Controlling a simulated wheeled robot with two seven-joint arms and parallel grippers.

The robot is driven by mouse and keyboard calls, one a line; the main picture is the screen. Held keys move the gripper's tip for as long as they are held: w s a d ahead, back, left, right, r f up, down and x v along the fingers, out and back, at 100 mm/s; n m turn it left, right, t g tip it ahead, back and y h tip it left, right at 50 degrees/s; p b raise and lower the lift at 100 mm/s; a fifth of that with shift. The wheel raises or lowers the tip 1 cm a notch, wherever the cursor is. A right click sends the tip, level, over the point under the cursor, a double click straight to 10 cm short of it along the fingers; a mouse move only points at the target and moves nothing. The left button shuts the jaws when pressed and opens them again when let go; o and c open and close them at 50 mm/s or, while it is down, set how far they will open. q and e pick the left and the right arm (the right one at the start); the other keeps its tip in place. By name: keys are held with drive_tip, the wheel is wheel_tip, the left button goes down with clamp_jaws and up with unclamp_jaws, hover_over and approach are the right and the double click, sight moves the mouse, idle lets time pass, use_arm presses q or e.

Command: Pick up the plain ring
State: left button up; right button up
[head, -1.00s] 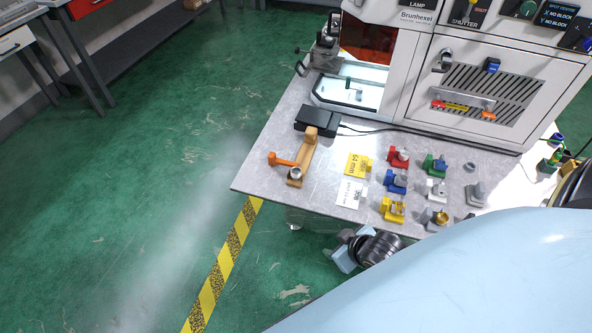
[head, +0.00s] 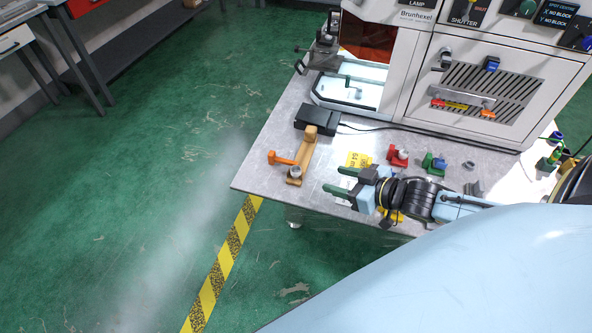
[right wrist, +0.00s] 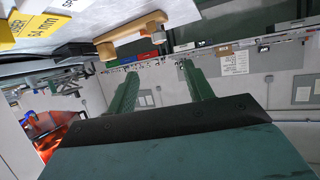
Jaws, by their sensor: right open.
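A small grey ring-like part (head: 469,166) lies on the right of the grey table, right of the green block; it looks like the plain ring, but is too small to be certain. My right gripper (head: 335,180) is over the table's front part, pointing left, well left of that part. Its two green fingers are apart with nothing between them. The open fingers also show in the right wrist view (right wrist: 157,72), where I cannot make out the ring. My left gripper is not in view.
A red block (head: 398,156) and a green block (head: 434,163) stand beyond my right wrist. My arm hides most front parts. A tan fixture with an orange handle (head: 304,152) and a black box (head: 317,120) are at left. The white machine (head: 420,60) stands behind.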

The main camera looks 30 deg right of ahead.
sight(292, 168)
drive_tip(key=b+x, duration=0.2)
drive_tip(key=x, duration=1)
drive_tip(key=shift+w+a+f, duration=0.15)
drive_tip(key=shift+w+f, duration=0.1)
drive_tip(key=shift+w, duration=0.05)
drive_tip(key=c, duration=1.1)
